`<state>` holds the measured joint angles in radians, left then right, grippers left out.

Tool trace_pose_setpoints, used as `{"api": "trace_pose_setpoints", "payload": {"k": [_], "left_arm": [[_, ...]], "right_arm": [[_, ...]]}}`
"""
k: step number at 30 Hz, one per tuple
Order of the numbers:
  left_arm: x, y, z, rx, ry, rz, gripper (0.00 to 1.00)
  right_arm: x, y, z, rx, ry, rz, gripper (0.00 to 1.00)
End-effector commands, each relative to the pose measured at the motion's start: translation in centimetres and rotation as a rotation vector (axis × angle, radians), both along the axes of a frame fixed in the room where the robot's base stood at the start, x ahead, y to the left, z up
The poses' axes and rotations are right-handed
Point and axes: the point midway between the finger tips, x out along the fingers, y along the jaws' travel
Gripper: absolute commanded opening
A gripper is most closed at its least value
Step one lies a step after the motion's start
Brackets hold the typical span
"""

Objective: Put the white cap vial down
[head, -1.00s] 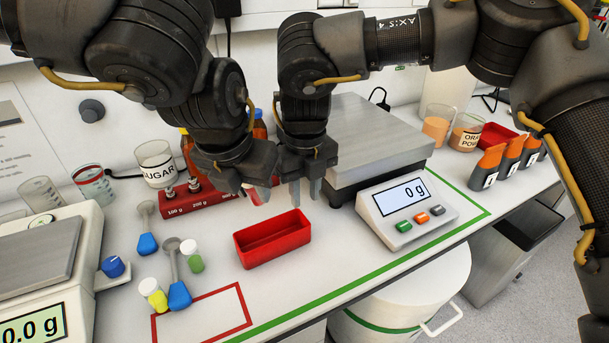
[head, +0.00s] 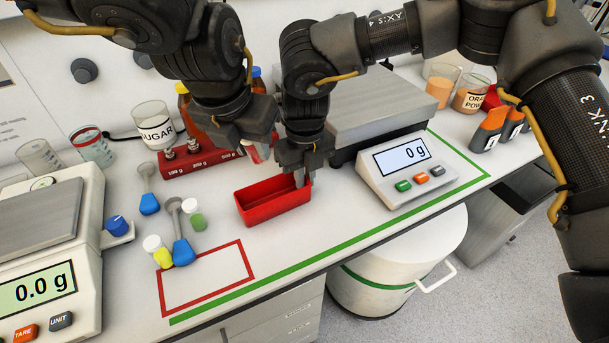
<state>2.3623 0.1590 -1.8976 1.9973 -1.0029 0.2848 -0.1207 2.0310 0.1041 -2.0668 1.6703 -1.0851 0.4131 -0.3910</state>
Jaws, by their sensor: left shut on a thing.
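My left gripper (head: 260,148) is in the air behind the red tray. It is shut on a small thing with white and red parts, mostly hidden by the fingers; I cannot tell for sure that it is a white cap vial. Two white cap vials stand on the bench at the left: one with yellow contents (head: 160,255) and one with green contents (head: 197,219). My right gripper (head: 304,178) is at the right rear corner of the red tray (head: 275,212); its finger gap is unclear and I cannot tell whether it touches the tray.
Blue scoops (head: 182,250) lie by the vials, near a red outlined area (head: 205,302). A balance (head: 45,255) stands at left, a platform scale (head: 405,168) at right. A red weight block (head: 185,162) and a sugar beaker (head: 155,130) stand behind.

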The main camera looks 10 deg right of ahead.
Motion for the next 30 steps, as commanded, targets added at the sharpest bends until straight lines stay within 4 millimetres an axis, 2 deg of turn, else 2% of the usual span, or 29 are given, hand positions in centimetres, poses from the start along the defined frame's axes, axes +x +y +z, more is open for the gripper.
{"api": "trace_pose_setpoints", "payload": {"k": [3,13,16,24,30], "left_arm": [[0.0,0.0,0.0,0.0,0.0,0.0,0.04],[0.1,0.0,0.0,0.0,0.001,0.003,0.04],[0.9,0.1,-0.2,0.006,0.017,0.031,0.04],[6.9,2.1,-1.8,0.049,0.162,0.288,0.04],[10.2,3.9,-3.1,0.06,0.28,0.478,0.04]], "right_arm": [[0.0,0.0,0.0,0.0,0.0,0.0,0.0],[0.0,0.0,0.0,0.0,0.0,0.0,0.0],[0.0,0.0,0.0,0.0,0.0,0.0,0.0],[0.0,0.0,0.0,0.0,0.0,0.0,0.0],[0.0,0.0,0.0,0.0,0.0,0.0,0.0]]}}
